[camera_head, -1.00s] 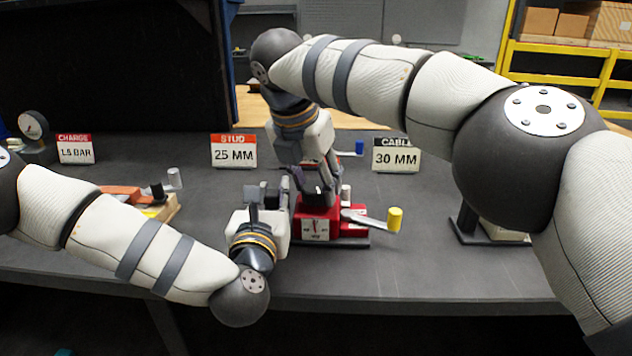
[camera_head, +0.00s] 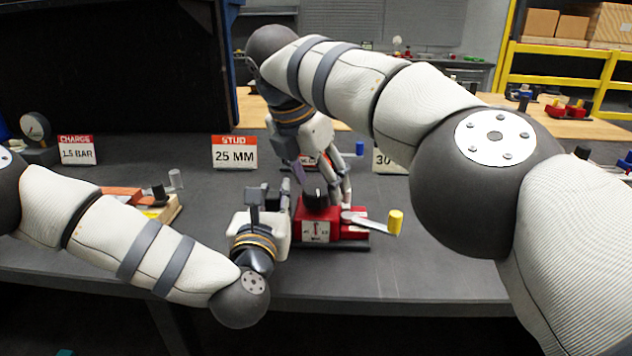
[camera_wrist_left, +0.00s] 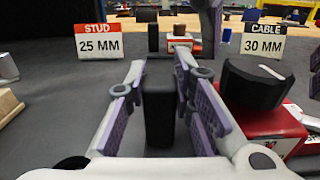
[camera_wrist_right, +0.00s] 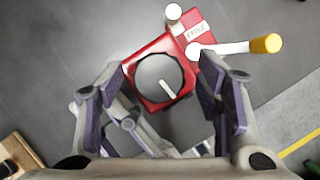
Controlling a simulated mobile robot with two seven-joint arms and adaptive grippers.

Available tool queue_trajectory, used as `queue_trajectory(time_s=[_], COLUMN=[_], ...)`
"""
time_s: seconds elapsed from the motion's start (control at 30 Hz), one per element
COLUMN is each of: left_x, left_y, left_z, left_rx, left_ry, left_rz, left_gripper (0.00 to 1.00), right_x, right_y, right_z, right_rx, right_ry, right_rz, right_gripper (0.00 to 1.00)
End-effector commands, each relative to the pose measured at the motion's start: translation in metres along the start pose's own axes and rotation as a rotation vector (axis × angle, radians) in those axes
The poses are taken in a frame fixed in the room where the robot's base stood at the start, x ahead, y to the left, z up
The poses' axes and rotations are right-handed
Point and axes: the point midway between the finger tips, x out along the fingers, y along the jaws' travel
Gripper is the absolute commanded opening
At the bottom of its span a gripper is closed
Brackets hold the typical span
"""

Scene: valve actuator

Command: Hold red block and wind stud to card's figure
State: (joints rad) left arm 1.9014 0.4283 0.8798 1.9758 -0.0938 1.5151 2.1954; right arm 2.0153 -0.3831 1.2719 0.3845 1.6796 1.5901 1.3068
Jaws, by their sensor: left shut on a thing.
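The red block (camera_head: 320,228) sits on the bench with a black round knob (camera_wrist_right: 160,78) on top, a white line on the knob and a small dial (camera_head: 316,231) on its front. A crank with a yellow handle (camera_head: 395,222) sticks out to the right. The STUD card (camera_head: 234,153) reads 25 MM. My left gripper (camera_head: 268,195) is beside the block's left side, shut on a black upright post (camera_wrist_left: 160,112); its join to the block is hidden. My right gripper (camera_head: 322,180) is open above the knob, fingers spread on either side. The dial reading is too small to tell.
A CABLE card (camera_wrist_left: 263,44), reading 30 MM, stands behind, partly covered by my right arm in the head view. A CHARGE card (camera_head: 77,150), a gauge (camera_head: 34,127) and a wooden block with an orange part (camera_head: 122,195) stand at the left. The bench front is clear.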

Motion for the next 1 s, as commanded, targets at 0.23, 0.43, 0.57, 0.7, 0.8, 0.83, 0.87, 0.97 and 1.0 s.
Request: queue_trajectory(time_s=[0.23,0.43,0.57,0.7,0.8,0.83,0.87,0.97,1.0], left_x=[0.0,0.0,0.0,0.001,0.001,0.001,0.001,0.001,0.001], left_y=[0.0,0.0,0.0,0.0,0.0,0.0,0.0,0.0,0.0], left_z=[-0.005,-0.005,-0.005,-0.004,-0.004,-0.004,-0.004,-0.004,-0.004], left_rx=[-0.005,-0.006,-0.007,-0.007,-0.007,-0.007,-0.007,-0.007,-0.007], left_ry=[0.009,0.009,0.008,0.007,0.007,0.007,0.007,0.006,0.006], left_rz=[0.001,0.001,0.001,0.001,0.001,0.001,0.001,0.001,0.001], left_gripper=[0.0,0.0,0.0,0.0,0.0,0.0,0.0,0.0,0.0], right_x=[0.005,-0.023,-0.035,-0.049,-0.059,-0.062,-0.065,-0.07,-0.072], right_y=[0.001,0.001,0.001,0.0,-0.001,-0.001,-0.001,-0.001,-0.001], right_z=[-0.004,-0.003,-0.02,-0.053,-0.079,-0.085,-0.091,-0.105,-0.109], right_rx=[-0.006,-0.003,-0.011,-0.013,-0.01,-0.009,-0.008,-0.007,-0.006], right_ry=[0.01,0.005,0.007,0.005,0.006,0.005,0.005,0.008,0.008], right_rz=[-0.004,0.001,-0.003,-0.002,-0.003,-0.003,-0.002,-0.002,-0.002], right_gripper=[0.62,0.62,0.62,0.62,0.62,0.62,0.62,0.62,0.62])
